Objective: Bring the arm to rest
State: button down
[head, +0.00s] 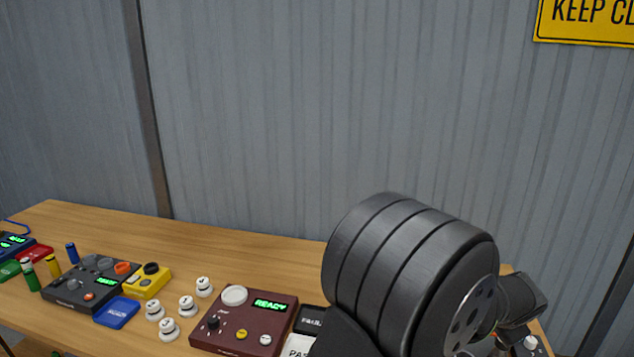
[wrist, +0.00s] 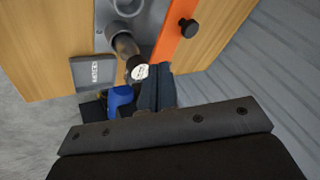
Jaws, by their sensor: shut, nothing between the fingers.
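My arm fills the lower right of the head view as large dark ribbed links over the table's right end. My gripper (wrist: 156,90) shows in the wrist view as dark fingers, closed together, beyond the dark plate with screws. Nothing is visible between the fingers. A round white-faced part (wrist: 139,71) on a pipe-like fitting appears just past the fingertips; I cannot tell whether they touch. A blue part (wrist: 120,99) appears left of the fingers. In the head view the fingertips are not clear behind the arm.
The wooden table (head: 290,255) carries a maroon box (head: 235,338) reading READY, a dark control box (head: 88,290), a yellow box (head: 148,282), a blue tray (head: 116,313) and several white knobbed pieces (head: 187,306). A corrugated wall (head: 300,110) stands behind. The wrist view shows an orange strip (wrist: 180,32).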

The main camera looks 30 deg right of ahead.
jog(key=w+d+f, duration=0.1)
jog(key=w+f, duration=0.2)
jog(key=f, duration=0.2)
jog(key=shift+d, duration=0.25)
jog(key=shift+d, duration=0.1)
